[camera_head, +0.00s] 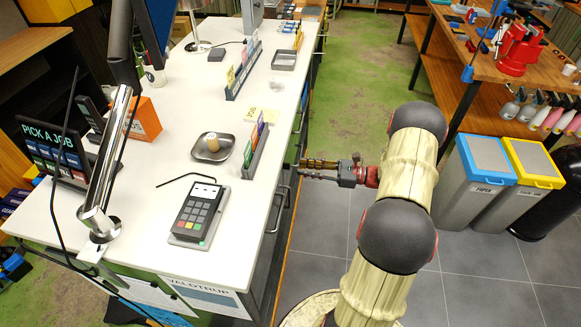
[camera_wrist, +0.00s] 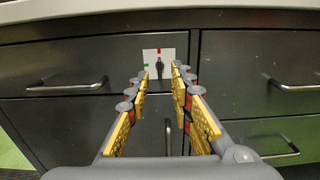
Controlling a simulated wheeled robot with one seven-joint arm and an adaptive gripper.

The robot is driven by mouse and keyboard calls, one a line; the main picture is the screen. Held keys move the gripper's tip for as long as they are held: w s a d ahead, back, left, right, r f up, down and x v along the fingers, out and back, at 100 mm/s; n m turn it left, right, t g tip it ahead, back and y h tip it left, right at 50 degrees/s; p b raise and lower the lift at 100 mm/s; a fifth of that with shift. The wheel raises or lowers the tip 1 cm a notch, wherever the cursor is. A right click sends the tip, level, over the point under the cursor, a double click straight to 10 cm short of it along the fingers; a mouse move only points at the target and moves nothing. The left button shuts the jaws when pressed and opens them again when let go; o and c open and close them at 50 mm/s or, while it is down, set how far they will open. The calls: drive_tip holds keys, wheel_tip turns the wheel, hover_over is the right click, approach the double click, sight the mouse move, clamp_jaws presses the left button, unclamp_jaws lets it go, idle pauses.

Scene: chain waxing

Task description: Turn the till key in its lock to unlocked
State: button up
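The till key (camera_wrist: 159,67) is a small dark key in a white lock plate (camera_wrist: 152,55) on the dark drawer front in the wrist view. It appears upright, in line with the red mark at the plate's top; a green mark is at the plate's left. My gripper (camera_wrist: 161,75) is open and empty. Its yellow-padded fingers point at the plate, one on each side of the key in the picture, and seem short of it. In the head view my gripper (camera_head: 305,169) is beside the counter's right side; the key is hidden there.
Drawer handles (camera_wrist: 67,87) stick out left, right and below the lock. The white counter (camera_head: 150,212) overhangs the drawers and carries a card terminal (camera_head: 200,212) and a metal dish (camera_head: 213,147). Bins (camera_head: 476,175) stand at the right, with open floor between.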

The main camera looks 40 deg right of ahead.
sight(285, 166)
drive_tip(key=shift+b+x, duration=0.3)
drive_tip(key=shift+x, duration=2.35)
drive_tip(key=c, duration=0.3)
clamp_jaws()
